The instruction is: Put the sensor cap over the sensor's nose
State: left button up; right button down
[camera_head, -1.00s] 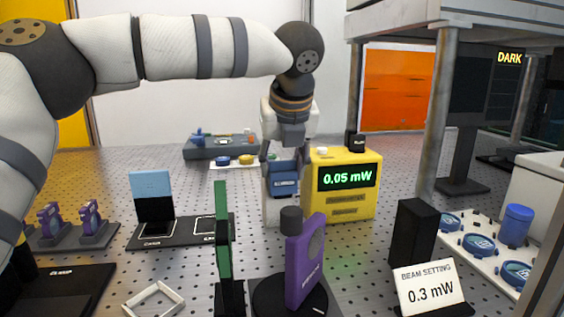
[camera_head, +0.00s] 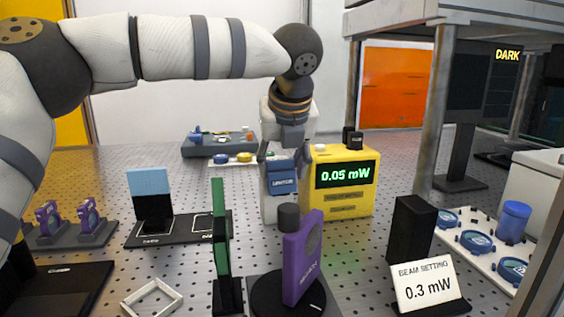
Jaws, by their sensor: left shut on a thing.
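My left gripper (camera_head: 282,163) hangs down in the middle of the view, its fingers at either side of a blue, labelled piece (camera_head: 283,180). It is shut on this piece, which I take for the sensor cap. A pale upright body (camera_head: 271,209) shows behind and below the piece; I cannot tell if they touch. A dark grey cylinder (camera_head: 289,215) shows below, partly hidden by a purple plate (camera_head: 302,262); I cannot tell whether it is the sensor's nose. My right gripper is not in view.
A yellow meter (camera_head: 343,207) reading 0.05 mW stands just right of the gripper. In front are a green upright plate (camera_head: 221,225), a black block (camera_head: 412,229) and a beam-setting card (camera_head: 428,286). A white tray (camera_head: 455,245) holds blue lids at right.

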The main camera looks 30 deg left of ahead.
pick_arm(q)
notch_tip(320, 180, down, 3)
jog(key=shift+s+a+f+g, duration=0.1)
jog(key=shift+f+g, duration=0.05)
jog(key=shift+g, duration=0.25)
jog(key=o, duration=1.3)
jog(key=shift+o, duration=0.9)
jog(key=shift+a, duration=0.25)
jog(key=shift+r, duration=0.95)
jog(key=shift+r+t, duration=0.2)
jog(key=shift+t, duration=0.1)
jog(key=shift+r, duration=0.3)
jog(key=shift+w+r, duration=0.2)
jog(key=shift+r, duration=0.65)
jog(key=shift+s+r, duration=0.1)
jog(key=shift+r, duration=1.95)
